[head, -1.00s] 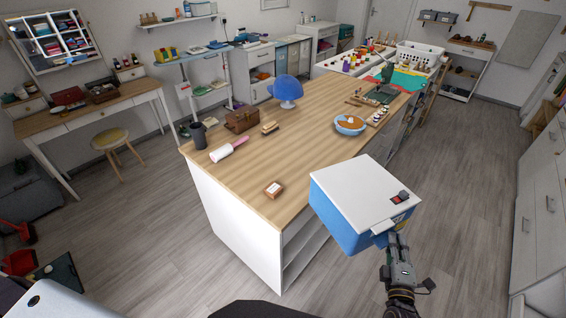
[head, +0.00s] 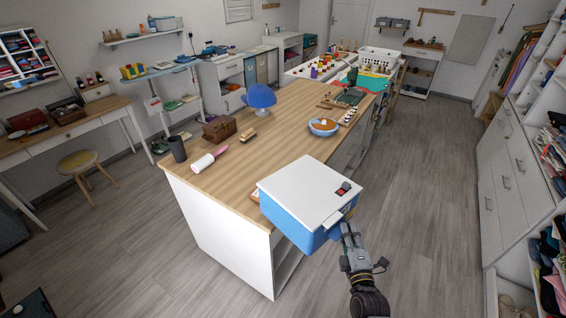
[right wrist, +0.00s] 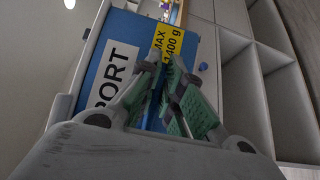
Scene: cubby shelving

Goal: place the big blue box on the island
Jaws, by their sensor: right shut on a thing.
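The big blue box (head: 285,220) with a white lid is held in front of the near right corner of the wooden-topped island (head: 206,183) in the head view. It overlaps the island's edge in the picture; I cannot tell whether it touches the top. My right gripper (head: 347,230) is shut on the box's near right side. In the right wrist view the box's blue face (right wrist: 125,45) shows "PORT" and a yellow label, with the fingers (right wrist: 168,85) against it. My left gripper is not in view.
On the island stand a dark cup (head: 177,149), a pink-handled roller (head: 208,158), a brown case (head: 219,129), a blue domed thing (head: 260,97) and a blue bowl (head: 323,127). The top's middle is bare. Drawers (head: 508,175) and shelves line the right; floor is clear between.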

